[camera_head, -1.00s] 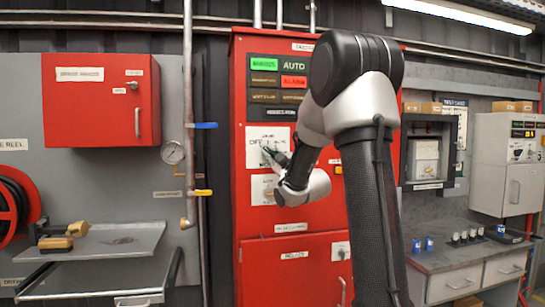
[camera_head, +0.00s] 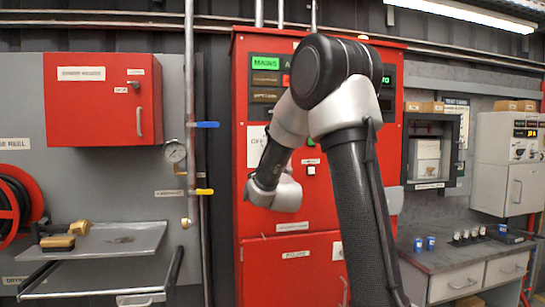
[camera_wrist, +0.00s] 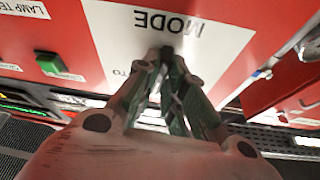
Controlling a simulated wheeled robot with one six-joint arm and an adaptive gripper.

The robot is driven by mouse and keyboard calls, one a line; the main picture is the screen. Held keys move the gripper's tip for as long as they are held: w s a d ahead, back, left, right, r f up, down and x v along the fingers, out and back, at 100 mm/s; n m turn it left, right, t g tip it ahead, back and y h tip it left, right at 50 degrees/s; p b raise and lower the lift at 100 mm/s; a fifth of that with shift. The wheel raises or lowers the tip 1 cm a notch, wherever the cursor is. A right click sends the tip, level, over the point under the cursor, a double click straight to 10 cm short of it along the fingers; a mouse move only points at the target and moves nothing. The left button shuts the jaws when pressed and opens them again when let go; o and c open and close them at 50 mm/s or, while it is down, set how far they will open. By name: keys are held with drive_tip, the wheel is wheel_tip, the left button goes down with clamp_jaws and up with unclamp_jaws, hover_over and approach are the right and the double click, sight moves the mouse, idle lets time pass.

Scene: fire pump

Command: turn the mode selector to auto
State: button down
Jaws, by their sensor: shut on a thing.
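The mode selector's white plate (camera_head: 257,147) is on the red pump cabinet. In the head view, "OFF" shows on it and my arm covers the rest. In the wrist view the plate (camera_wrist: 205,40) reads "MODE" upside down, with a partly covered word ending in "TO" below. My gripper (camera_wrist: 168,62) is shut on the dark selector knob (camera_wrist: 166,51), of which only a little shows between the fingertips. I cannot tell which position the knob points to. In the head view my fingers are hidden behind my wrist.
A green push-button (camera_wrist: 58,66) and a "LAMP TEST" label (camera_wrist: 25,8) sit beside the plate. The lit "MAINS" lamp (camera_head: 265,62) is above; my arm covers most of the lamp beside it. A pipe with a blue lever (camera_head: 205,125) stands left of the cabinet.

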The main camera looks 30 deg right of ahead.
drive_tip(key=shift+a+m+g+h, duration=0.1)
drive_tip(key=shift+m+g+h, duration=0.55)
drive_tip(key=shift+m, duration=1.2)
drive_tip(key=shift+a+m+g+h, duration=0.1)
drive_tip(key=shift+m+g+h, duration=0.55)
drive_tip(key=shift+m, duration=1.15)
drive_tip(key=shift+a+m+g+h, duration=0.1)
drive_tip(key=shift+m+g+h, duration=0.55)
drive_tip(key=shift+m, duration=1.2)
drive_tip(key=shift+m+h, duration=0.25)
drive_tip(key=shift+m, duration=0.05)
drive_tip(key=c, duration=1.5)
unclamp_jaws()
drive_tip(key=shift+r, duration=0.1)
drive_tip(key=v, duration=1.2)
